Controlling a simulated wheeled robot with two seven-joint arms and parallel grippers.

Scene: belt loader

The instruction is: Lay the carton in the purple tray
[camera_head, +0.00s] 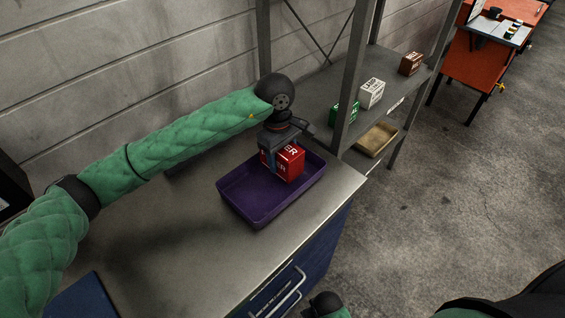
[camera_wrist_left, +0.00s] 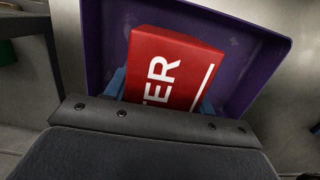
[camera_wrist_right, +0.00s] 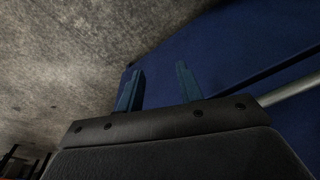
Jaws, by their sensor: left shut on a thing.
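The red carton (camera_head: 289,164) with white lettering is held by my left gripper (camera_head: 274,166), which is shut on it. The carton is over the right half of the purple tray (camera_head: 241,207), within its rim outline. I cannot tell whether it touches the tray floor. In the left wrist view the carton (camera_wrist_left: 172,68) sits between the fingers, with the purple tray (camera_wrist_left: 255,55) around it. My right gripper is low in front of the blue cabinet; in the right wrist view its two fingers (camera_wrist_right: 158,88) stand apart with nothing between them.
The tray stands on a grey worktop (camera_head: 150,235) over a blue cabinet (camera_head: 320,255). A metal shelf to the right holds a green carton (camera_head: 344,113), a white carton (camera_head: 371,93), a brown carton (camera_head: 411,63) and a tan tray (camera_head: 377,140). A blue panel (camera_head: 82,297) lies front left.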

